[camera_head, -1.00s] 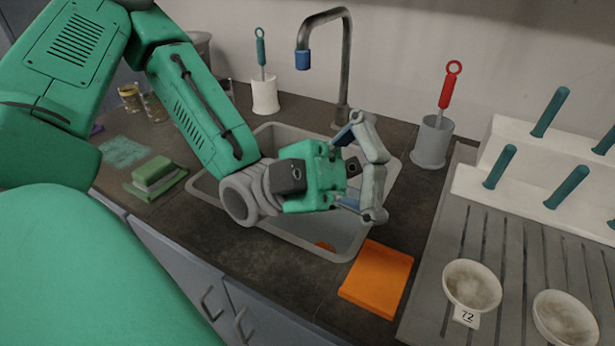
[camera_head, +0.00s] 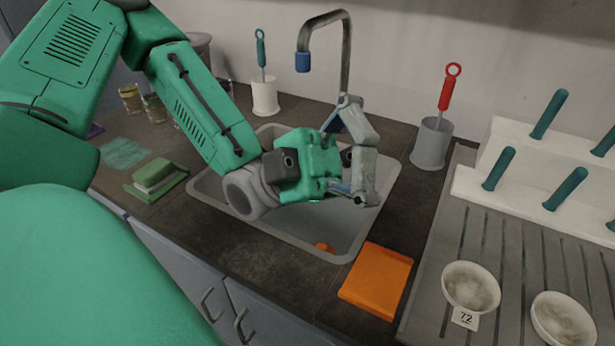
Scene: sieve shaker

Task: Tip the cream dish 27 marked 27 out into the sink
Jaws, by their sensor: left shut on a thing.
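My left gripper (camera_head: 355,192) is over the grey sink (camera_head: 290,238), its fingers closed together. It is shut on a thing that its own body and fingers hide. I cannot make out a dish in it. No mark 27 shows anywhere. A cream dish (camera_head: 471,287) with a tag reading 72 stands on the grooved drainboard at the right, with pale contents. A second cream dish (camera_head: 563,320), cut by the lower edge, stands to its right, and no mark on it shows. My right gripper is not in view.
The tap (camera_head: 345,60) rises behind the sink. A grey holder (camera_head: 431,145) with a red-handled brush and a pegged white rack (camera_head: 465,185) stand at the right.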

